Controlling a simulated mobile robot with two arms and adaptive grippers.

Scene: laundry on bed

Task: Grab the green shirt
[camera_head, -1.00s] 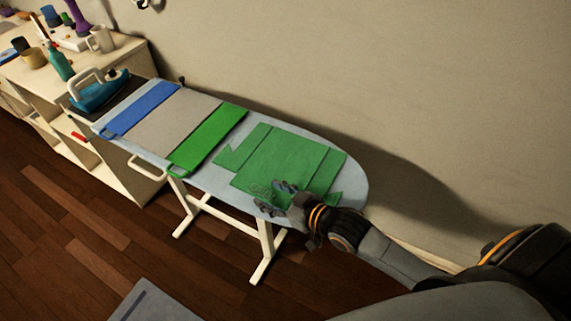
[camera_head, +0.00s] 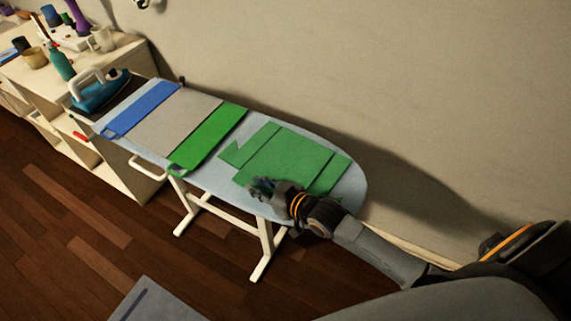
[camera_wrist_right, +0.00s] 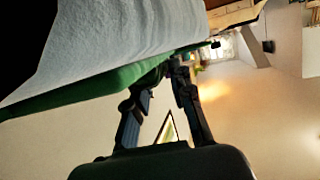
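The green shirt (camera_head: 285,155) lies flat on the rounded right end of the ironing board (camera_head: 352,187) in the head view. My right gripper (camera_head: 260,187) is at the shirt's near edge and covers part of it. In the wrist view the shirt (camera_wrist_right: 115,80) shows as a green strip along the pale board cover. The fingers of my right gripper (camera_wrist_right: 170,70) come together at the shirt's edge and look shut on it; the exact contact is partly hidden. My left gripper is in neither view.
A strip with blue, grey and green bands (camera_head: 175,120) lies on the board left of the shirt. An iron (camera_head: 98,92) stands at the board's left end. A white shelf (camera_head: 130,165) with bottles and cups is beyond it. The wall is close behind.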

